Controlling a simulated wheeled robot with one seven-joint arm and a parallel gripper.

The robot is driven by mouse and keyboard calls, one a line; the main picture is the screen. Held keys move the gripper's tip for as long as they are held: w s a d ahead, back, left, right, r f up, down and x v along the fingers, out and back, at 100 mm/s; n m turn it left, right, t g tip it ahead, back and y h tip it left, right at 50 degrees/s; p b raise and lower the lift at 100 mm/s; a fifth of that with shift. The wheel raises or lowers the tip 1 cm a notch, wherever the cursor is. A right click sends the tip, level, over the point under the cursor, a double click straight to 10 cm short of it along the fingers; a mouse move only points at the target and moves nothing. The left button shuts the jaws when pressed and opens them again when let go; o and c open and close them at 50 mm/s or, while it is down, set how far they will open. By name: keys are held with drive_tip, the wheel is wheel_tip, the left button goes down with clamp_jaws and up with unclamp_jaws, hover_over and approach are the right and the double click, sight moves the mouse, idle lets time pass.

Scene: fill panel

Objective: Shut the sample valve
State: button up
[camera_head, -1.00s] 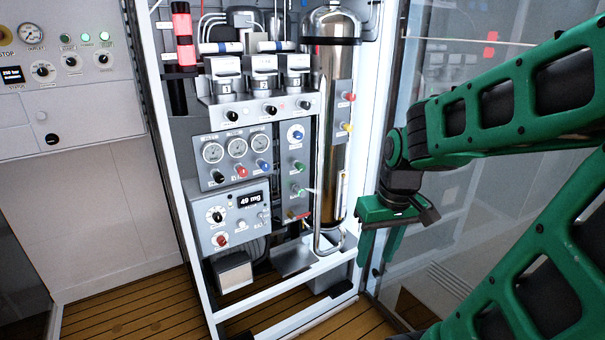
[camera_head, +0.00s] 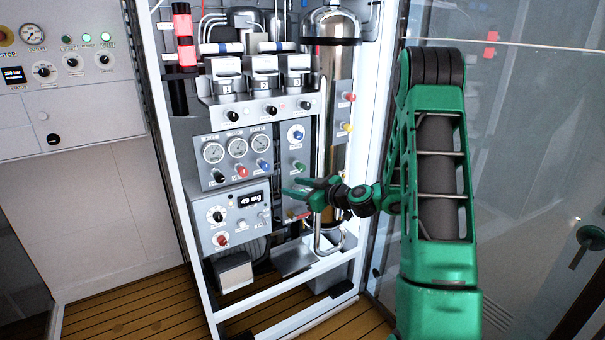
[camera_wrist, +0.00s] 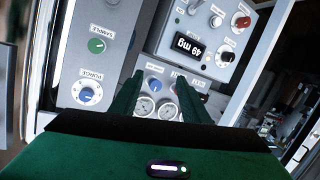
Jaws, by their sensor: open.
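The sample valve is a green knob (camera_head: 298,166) on the narrow grey vertical panel right of the gauges. In the wrist view, which looks upside down, the green knob (camera_wrist: 96,46) stands beside a small label that seems to read SAMPLE. My gripper (camera_head: 291,186) is open and empty, just below this knob in the head view, in front of the panel. In the wrist view my open fingers (camera_wrist: 160,80) point toward the gauge panel, with the green knob to their left, apart from them. A lower part of the narrow panel is hidden behind my gripper.
A blue PURGE knob (camera_head: 296,134) sits above the green one. The gauge panel (camera_head: 205,172) and the box with the 49 mg display (camera_head: 250,199) lie to the left. A shiny cylinder (camera_head: 334,110) stands close on the right, beside the white frame (camera_head: 372,150).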

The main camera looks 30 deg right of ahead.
sight(302, 169)
drive_tip(key=w+d+f+m+t+h, duration=0.25)
drive_tip(key=d+m+h, duration=0.2)
drive_tip(key=d, duration=0.55)
drive_tip(key=shift+n+t+h, duration=0.25)
drive_tip(key=shift+n+t, duration=0.1)
drive_tip(key=shift+n, duration=0.1)
drive_tip(key=w, duration=1)
drive_tip(key=shift+d+r, duration=0.1)
drive_tip(key=shift+r, duration=0.3)
drive_tip(key=shift+c, duration=0.3)
drive_tip(key=c, duration=1)
